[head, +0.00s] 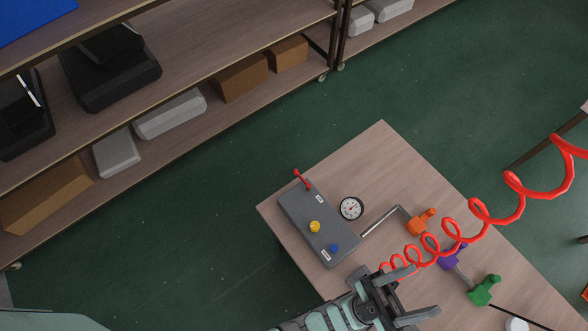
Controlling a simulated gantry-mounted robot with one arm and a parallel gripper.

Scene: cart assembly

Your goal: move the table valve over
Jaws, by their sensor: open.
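On the wooden table (375,160) a row of coloured valve-like fittings runs diagonally: an orange one (420,222), a purple one (448,259) and a green one (484,290). A bent metal pipe (382,220) lies by the orange one. A grey control box (312,222) carries a red lever (302,179), a yellow knob (314,227) and a blue knob (333,248). I cannot tell which part is the table valve. My gripper (410,294) is open near the table's front edge, left of the green fitting and apart from it. Nothing shows between its fingers.
A red coiled hose (510,213) hangs across the right side and partly covers the purple fitting. A round gauge (351,208) sits beside the box. A white round thing (516,324) is cut off at the bottom. Shelves (190,70) with bins and boxes stand upper left. The table's far corner is clear.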

